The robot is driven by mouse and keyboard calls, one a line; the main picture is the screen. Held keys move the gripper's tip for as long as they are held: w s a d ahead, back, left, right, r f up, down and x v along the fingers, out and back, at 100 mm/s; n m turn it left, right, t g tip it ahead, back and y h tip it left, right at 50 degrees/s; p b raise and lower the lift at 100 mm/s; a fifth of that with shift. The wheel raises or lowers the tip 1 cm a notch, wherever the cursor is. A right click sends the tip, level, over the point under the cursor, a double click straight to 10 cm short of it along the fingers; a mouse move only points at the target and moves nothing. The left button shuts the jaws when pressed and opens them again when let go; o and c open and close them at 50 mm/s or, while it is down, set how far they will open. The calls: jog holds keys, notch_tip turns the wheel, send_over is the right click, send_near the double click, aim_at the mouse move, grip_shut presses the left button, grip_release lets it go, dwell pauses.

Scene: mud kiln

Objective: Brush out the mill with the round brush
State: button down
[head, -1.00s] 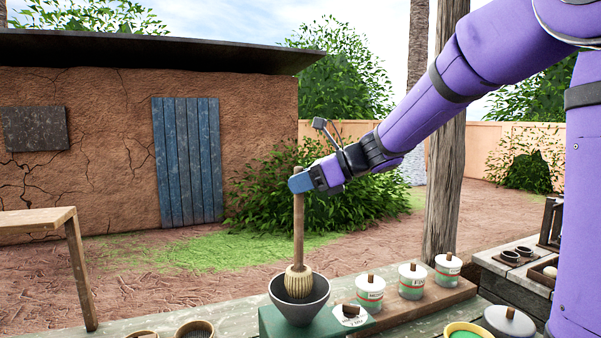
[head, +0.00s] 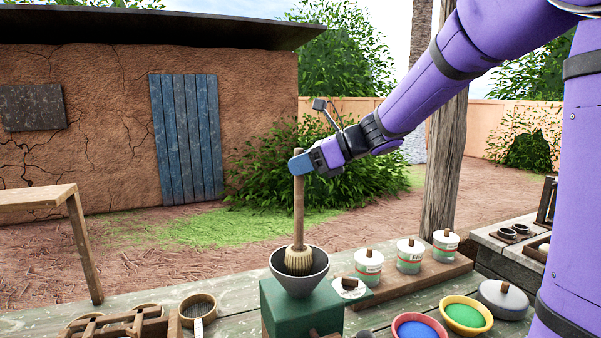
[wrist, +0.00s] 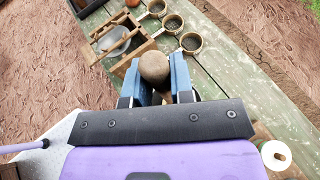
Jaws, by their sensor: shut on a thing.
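The round brush has a long wooden handle (head: 299,205) and a pale ribbed round head (head: 298,260). It stands upright with its head down inside the grey bowl (head: 318,274) of the green mill (head: 284,309). My gripper (head: 297,164) is shut on the handle near its top, above the bowl. In the wrist view, the rounded handle end (wrist: 154,67) sits between the two blue fingers. The bowl's bottom is hidden by the brush head, and the wrist view hides most of the mill behind my gripper.
Lidded jars (head: 409,256) stand on a wooden board right of the mill. A blue-filled red bowl (head: 418,329), a green-filled yellow bowl (head: 466,316) and a grey lidded pot (head: 503,299) are at front right. Round sieves (head: 198,308) and a wooden rack (head: 120,325) are left.

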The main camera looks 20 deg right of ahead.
aim_at(301, 149)
jog(key=shift+r, duration=3.3)
jog(key=shift+s, duration=0.1)
